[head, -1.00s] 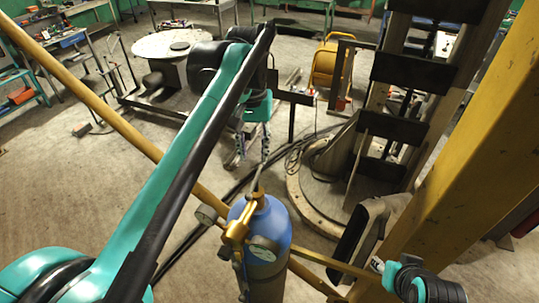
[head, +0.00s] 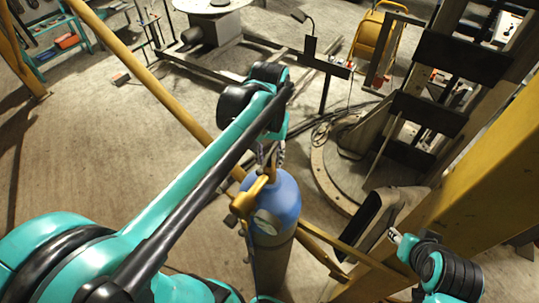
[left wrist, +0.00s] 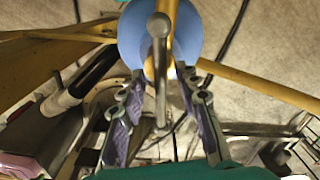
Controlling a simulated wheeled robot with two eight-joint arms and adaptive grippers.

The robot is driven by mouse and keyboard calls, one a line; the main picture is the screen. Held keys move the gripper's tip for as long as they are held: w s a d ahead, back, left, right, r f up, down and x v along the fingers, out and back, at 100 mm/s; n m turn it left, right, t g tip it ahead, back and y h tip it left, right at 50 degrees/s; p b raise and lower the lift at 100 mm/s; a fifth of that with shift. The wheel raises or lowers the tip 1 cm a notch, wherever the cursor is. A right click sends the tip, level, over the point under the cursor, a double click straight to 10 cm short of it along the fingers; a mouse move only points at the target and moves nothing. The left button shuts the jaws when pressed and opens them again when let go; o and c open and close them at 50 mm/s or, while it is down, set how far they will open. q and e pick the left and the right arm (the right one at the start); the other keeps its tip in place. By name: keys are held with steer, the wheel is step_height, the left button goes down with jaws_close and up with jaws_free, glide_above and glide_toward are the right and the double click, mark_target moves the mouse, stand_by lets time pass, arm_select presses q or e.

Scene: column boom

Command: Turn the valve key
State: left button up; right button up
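The blue gas cylinder (head: 283,200) stands upright with a brass valve and gauge (head: 266,222) on it. In the left wrist view the cylinder's blue top (left wrist: 132,38) lies at the upper middle. A grey valve key (left wrist: 159,75) with a rounded end shows in front of it. My left gripper (head: 269,155) is just above the cylinder top. In the left wrist view its fingers (left wrist: 159,112) are spread, with the key's bar between them and gaps on both sides. My right gripper (head: 395,237) is at the lower right, apart from the cylinder; its opening is too small to read.
A yellow post (head: 480,185) stands at the right, and a long yellow pole (head: 150,83) slants behind my left arm. A dark ladder-like column (head: 425,110) rises from a round base (head: 325,170). Open floor (head: 90,150) lies at the left.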

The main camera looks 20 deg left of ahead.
mark_target(269, 154)
arm_select(q)
steer(key=shift+s+a, duration=0.15)
jaws_close()
steer(key=shift+m, duration=0.5)
stand_by(0.9)
jaws_free()
steer(key=shift+r, duration=0.1)
step_height(269, 154, up, 12)
stand_by(0.4)
